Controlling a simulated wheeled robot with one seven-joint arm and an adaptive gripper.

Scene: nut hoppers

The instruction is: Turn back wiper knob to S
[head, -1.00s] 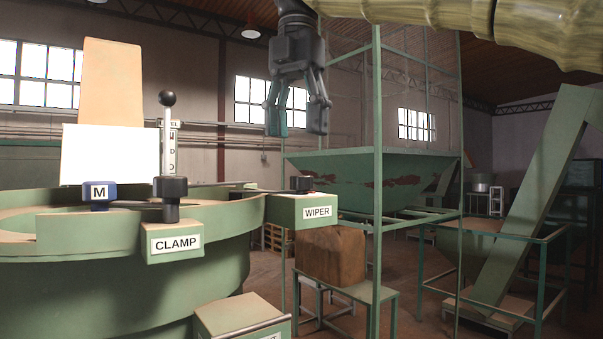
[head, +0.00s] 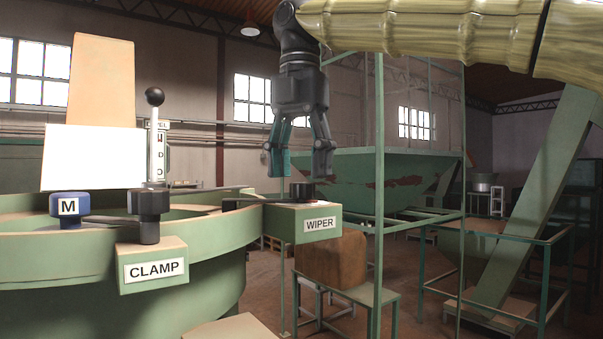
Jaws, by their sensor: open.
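The wiper knob (head: 302,190) is a small dark knob with a reddish part at its base. It sits on top of the green box labelled WIPER (head: 307,222), at the right side of the green bowl. No letter S is legible on it. My gripper (head: 298,172) is open and empty and points down. In the head view its fingertips are just above the wiper knob; I cannot tell the depth between them.
A black clamp knob (head: 149,212) stands on the CLAMP box (head: 152,265). The green bowl (head: 60,260) fills the lower left. A green hopper (head: 385,180) on posts stands behind.

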